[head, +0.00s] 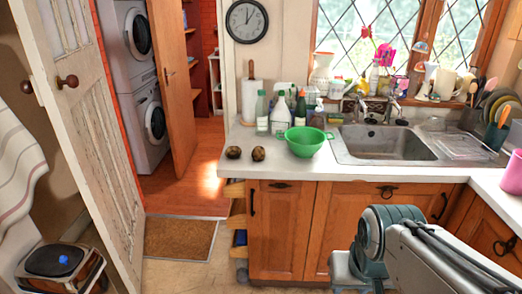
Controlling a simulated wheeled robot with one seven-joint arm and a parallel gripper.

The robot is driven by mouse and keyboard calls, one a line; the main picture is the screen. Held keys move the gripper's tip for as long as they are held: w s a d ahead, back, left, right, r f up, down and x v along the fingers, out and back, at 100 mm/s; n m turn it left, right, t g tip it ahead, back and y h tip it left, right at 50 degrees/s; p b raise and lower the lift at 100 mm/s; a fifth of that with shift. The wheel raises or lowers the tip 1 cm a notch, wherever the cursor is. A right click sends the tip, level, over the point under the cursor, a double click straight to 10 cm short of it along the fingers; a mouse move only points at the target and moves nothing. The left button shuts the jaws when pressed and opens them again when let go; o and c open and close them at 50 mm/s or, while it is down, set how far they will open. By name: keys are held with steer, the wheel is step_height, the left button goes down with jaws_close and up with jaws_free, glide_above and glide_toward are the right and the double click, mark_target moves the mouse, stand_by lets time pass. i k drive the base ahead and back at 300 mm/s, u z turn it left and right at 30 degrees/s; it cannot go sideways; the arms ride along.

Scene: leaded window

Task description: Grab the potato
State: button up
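Two small brown potatoes lie side by side on the white counter near its left edge. One potato (233,152) is on the left and the other potato (258,154) is just right of it, left of a green colander. My arm shows at the lower right, in front of the wooden cabinets and well apart from the potatoes. My gripper's fingers cannot be made out, so its state does not show.
The green colander (305,141) stands between the potatoes and the sink (385,146). Several bottles (282,116) and a paper towel roll (249,99) stand behind. The counter (262,171) is clear in front of the potatoes. An open door (95,130) is at left.

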mark_target(259, 152)
steer(key=z, duration=0.45)
steer(key=i, duration=1.65)
steer(key=u, duration=0.6)
